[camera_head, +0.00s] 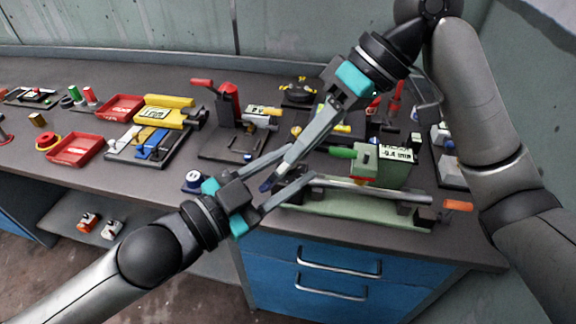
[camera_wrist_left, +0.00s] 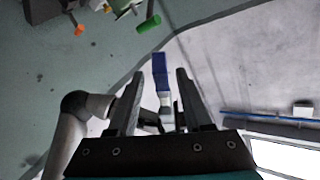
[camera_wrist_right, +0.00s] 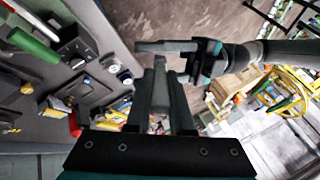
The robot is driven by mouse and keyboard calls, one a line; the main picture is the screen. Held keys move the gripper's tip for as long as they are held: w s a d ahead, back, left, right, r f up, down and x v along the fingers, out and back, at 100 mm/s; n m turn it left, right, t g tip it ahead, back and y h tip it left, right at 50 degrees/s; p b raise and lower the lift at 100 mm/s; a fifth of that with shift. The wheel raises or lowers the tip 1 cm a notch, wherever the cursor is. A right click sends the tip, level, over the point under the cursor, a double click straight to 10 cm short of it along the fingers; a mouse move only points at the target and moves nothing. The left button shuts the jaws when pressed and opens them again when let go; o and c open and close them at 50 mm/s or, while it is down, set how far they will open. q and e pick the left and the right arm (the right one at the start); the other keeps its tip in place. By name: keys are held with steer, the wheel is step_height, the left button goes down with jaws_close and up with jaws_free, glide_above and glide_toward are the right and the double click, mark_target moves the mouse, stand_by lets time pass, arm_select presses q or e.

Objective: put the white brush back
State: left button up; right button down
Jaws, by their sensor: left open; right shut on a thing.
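My right gripper (camera_head: 275,176) is shut on a small slim thing (camera_head: 266,186) with a blue end. In the left wrist view it has a blue part (camera_wrist_left: 160,72) and a whitish part; it may be the white brush, but I cannot tell for sure. My left gripper (camera_head: 300,163) is open, its fingers on either side of the right fingers and the held thing. I cannot tell if it touches them. A dark rack (camera_head: 120,153) on the bench holds yellow, blue and pale tools. In the right wrist view the held thing is mostly hidden behind my fingers (camera_wrist_right: 160,68).
Red trays (camera_head: 76,149) lie at the left. A red-handled press (camera_head: 229,100) stands behind the grippers. A green fixture (camera_head: 350,207) with a long bar lies at the bench's front right. Blue drawers (camera_head: 310,275) are below the bench edge.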

arm_select(q)
jaws_close()
steer(key=shift+s, duration=0.1)
arm_select(e)
steer(key=shift+w, duration=0.1)
arm_select(q)
steer(key=shift+r, duration=0.1)
arm_select(e)
steer(key=c, duration=0.7)
jaws_free()
steer(key=shift+d+r, duration=0.1)
